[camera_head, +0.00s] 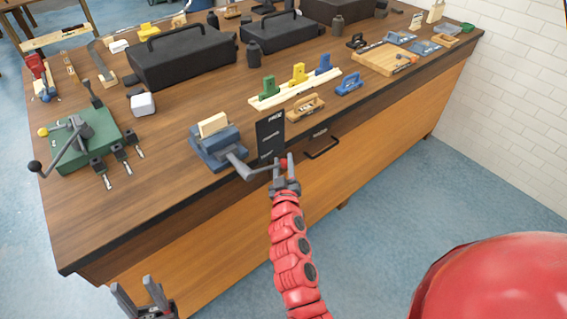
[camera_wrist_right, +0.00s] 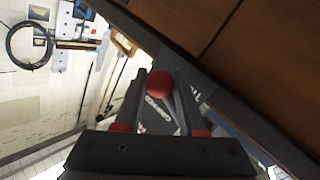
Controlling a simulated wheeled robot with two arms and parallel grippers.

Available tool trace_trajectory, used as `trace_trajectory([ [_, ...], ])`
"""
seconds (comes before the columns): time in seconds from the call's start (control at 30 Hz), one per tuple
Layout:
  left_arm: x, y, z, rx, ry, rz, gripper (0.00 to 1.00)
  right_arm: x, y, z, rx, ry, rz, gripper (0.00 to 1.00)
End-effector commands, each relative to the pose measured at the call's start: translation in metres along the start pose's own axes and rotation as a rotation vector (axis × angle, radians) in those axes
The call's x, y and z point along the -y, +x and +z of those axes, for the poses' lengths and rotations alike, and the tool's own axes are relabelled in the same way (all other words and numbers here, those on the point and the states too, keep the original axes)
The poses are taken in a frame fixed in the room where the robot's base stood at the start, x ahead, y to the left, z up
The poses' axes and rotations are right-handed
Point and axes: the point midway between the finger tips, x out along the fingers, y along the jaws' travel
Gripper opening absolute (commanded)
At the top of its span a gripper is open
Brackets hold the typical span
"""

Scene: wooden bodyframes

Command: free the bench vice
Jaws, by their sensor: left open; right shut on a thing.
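The blue-grey bench vice (camera_head: 206,156) stands near the front edge of the wooden bench, with a pale wooden block (camera_head: 213,125) upright between its jaws. Its grey crank handle (camera_head: 240,167) reaches out past the front edge and ends in a red knob (camera_head: 283,162). My right gripper (camera_head: 284,166) is shut on this handle end. In the right wrist view the red knob (camera_wrist_right: 159,83) sits between the fingers of my right gripper (camera_wrist_right: 160,77). My left gripper (camera_head: 138,291) is open and empty, low in front of the bench and apart from the vice.
A dark upright panel (camera_head: 270,136) stands just right of the vice. A green fixture (camera_head: 86,142) with levers is to its left, and a white cube (camera_head: 142,103) behind. A wooden clamp (camera_head: 306,107) and a drawer handle (camera_head: 322,147) are to the right. Black cases (camera_head: 182,58) stand further back.

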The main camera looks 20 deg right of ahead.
Motion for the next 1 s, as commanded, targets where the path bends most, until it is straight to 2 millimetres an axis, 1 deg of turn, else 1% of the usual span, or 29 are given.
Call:
trace_trajectory([
  [0.73,0.0,0.0,0.0,0.0,0.0,0.0,0.5,-0.001,0.001,-0.003,-0.007,0.002,0.001,0.0],
  [0.87,0.0,-0.005,0.001,0.0,0.0,0.0,0.5,-0.001,0.001,-0.004,-0.018,-0.011,0.005,0.0],
  [1.0,-0.001,-0.016,0.003,0.0,0.0,0.0,0.5,-0.005,0.002,-0.007,-0.047,-0.05,0.019,0.0],
])
